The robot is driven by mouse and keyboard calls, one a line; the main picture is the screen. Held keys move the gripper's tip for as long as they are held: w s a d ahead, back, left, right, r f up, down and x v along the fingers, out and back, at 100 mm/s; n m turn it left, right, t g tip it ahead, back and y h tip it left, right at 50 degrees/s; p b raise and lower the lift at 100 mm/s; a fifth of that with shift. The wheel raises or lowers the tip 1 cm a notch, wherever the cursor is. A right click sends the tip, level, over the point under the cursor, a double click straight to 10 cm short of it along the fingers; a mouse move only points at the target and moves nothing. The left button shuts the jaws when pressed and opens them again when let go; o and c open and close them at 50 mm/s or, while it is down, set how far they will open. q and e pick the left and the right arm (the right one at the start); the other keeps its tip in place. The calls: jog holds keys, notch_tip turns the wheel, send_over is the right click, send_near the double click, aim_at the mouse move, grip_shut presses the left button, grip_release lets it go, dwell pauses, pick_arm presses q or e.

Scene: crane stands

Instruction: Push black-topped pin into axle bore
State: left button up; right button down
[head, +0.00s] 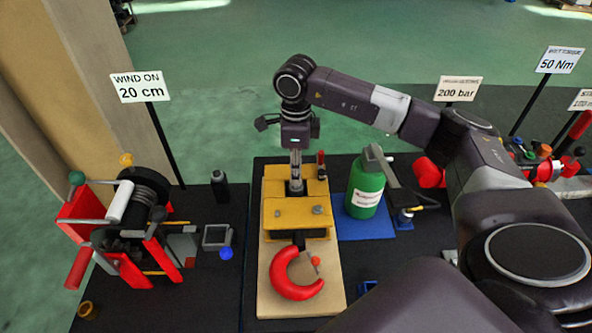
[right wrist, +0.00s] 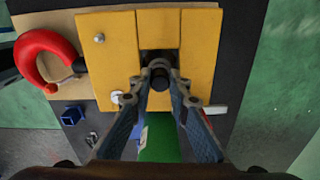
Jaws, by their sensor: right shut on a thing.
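The yellow hook block (head: 300,212) lies on a pale wooden board, with a red hook (head: 296,285) at its near end. My right gripper (head: 296,186) points down over the gap between the yellow plates. In the right wrist view its fingertips (right wrist: 160,85) are shut on a dark, round-ended piece, which looks like the black-topped pin (right wrist: 159,70). The pin is at a dark square opening in the yellow block (right wrist: 112,60). The fingers and the dark gap hide its lower end, so I cannot tell how deep it sits. My left gripper is out of view.
A green bottle (head: 365,188) stands close right of the block on a blue mat (head: 378,226). A small red piece with a dark top (head: 320,165) stands beside my right gripper. A red-framed winch (head: 125,230) is at the left.

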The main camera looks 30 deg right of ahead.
jog(key=shift+f+b, duration=0.6)
jog(key=shift+f, duration=0.15)
jog(key=c, duration=1.7)
grip_release()
jog(key=shift+c, duration=0.2)
jog(key=shift+r+p, duration=1.6)
jog(key=shift+r, duration=0.95)
notch_tip(320, 180, up, 12)
